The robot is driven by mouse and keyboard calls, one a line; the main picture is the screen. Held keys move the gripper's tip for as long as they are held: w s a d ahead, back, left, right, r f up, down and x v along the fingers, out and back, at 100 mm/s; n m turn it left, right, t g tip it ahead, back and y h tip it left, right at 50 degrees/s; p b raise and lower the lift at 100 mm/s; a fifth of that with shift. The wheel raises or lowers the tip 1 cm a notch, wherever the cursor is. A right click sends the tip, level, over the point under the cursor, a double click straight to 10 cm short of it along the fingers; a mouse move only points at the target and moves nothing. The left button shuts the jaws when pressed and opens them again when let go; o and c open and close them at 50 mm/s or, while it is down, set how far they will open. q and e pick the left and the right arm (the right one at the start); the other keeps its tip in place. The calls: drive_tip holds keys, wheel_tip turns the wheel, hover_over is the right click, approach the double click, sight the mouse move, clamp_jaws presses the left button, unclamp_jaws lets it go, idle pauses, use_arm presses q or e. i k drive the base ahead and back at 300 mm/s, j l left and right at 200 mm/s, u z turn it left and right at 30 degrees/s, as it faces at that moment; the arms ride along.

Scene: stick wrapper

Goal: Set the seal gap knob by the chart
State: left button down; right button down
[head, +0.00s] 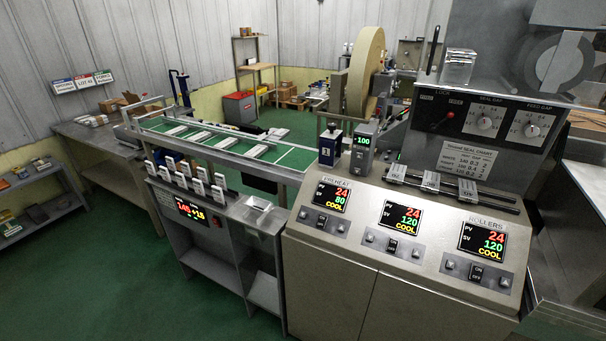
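The seal gap knob (485,122) is a pale round dial with small scale marks on the dark upright panel at the right, under the words SEAL GAP. Its exact setting is too small to read. A similar feed gap knob (532,130) is to its right. A red-ended lock lever (450,115) is to its left under LOCK. The seal chart (467,157) is a white plate below the knobs with several rows of small words and numbers, only partly legible. Neither of my grippers shows in the head view.
The sloped console (400,220) in front carries several lit displays with switches below. Sliding blocks on rails (445,188) lie below the chart. A small green-lit meter (362,145) stands at left of them. A clear box (458,66) sits on the panel top. A green conveyor (230,142) runs left.

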sight(484, 122)
drive_tip(key=z, duration=0.35)
drive_tip(key=l+z, duration=0.75)
drive_tip(key=z, duration=0.25)
drive_tip(key=i+l+z, duration=0.15)
drive_tip(key=l+z, duration=0.15)
drive_tip(key=z, duration=0.15)
drive_tip(key=i+l+z, duration=0.1)
drive_tip(key=i+l, duration=0.15)
drive_tip(key=l, duration=0.2)
drive_tip(key=i+l, duration=0.25)
drive_tip(key=l, duration=0.15)
drive_tip(key=i+l+z, duration=0.15)
drive_tip(key=l, duration=0.3)
drive_tip(key=i+u, duration=0.1)
drive_tip(key=u, duration=1.75)
